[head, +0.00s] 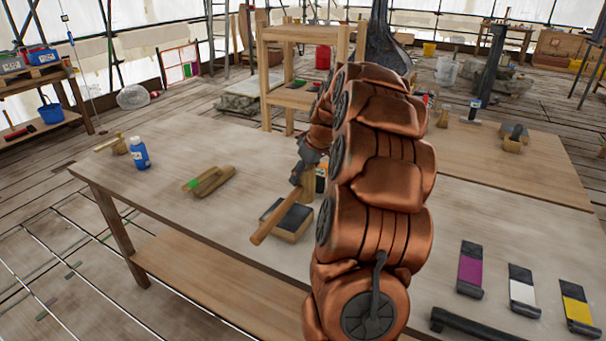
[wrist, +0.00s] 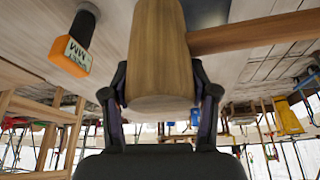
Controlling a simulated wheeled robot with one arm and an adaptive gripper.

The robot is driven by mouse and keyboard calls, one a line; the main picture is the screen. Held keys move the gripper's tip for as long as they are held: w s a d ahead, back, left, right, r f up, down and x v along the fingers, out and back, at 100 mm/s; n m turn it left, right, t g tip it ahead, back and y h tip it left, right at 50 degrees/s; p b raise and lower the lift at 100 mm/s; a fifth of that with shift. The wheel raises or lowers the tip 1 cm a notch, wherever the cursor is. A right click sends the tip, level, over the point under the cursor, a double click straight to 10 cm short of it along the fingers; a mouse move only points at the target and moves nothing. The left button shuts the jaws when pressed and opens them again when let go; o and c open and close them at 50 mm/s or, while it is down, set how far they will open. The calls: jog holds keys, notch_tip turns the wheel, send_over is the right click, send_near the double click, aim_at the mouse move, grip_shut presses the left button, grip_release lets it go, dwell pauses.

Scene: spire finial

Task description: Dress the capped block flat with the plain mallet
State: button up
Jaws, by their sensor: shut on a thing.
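My gripper (head: 299,174) is shut on the plain wooden mallet (head: 276,218). In the wrist view the fingers (wrist: 160,92) clasp both sides of the mallet's round pale head (wrist: 158,50), and its handle (wrist: 260,32) runs off to the right. In the head view the handle slants down and left across a wooden block with a dark cap (head: 291,215) on the table. A dark surface (wrist: 207,12) shows beyond the mallet head in the wrist view, probably that cap. I cannot tell whether mallet and block touch. My arm hides part of this area.
An orange and dark item (wrist: 70,55) stands close by. On the table (head: 190,222) are a wooden piece with green (head: 209,182), a blue bottle (head: 140,153), another wooden tool (head: 116,145) and purple, white and yellow strips at right. The table's front left is clear.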

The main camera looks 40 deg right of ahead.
jog(key=shift+f+b, duration=1.6)
jog(key=shift+f, duration=0.7)
jog(key=shift+r, duration=0.25)
jog(key=shift+r+p, duration=0.35)
jog(key=shift+r, duration=1.8)
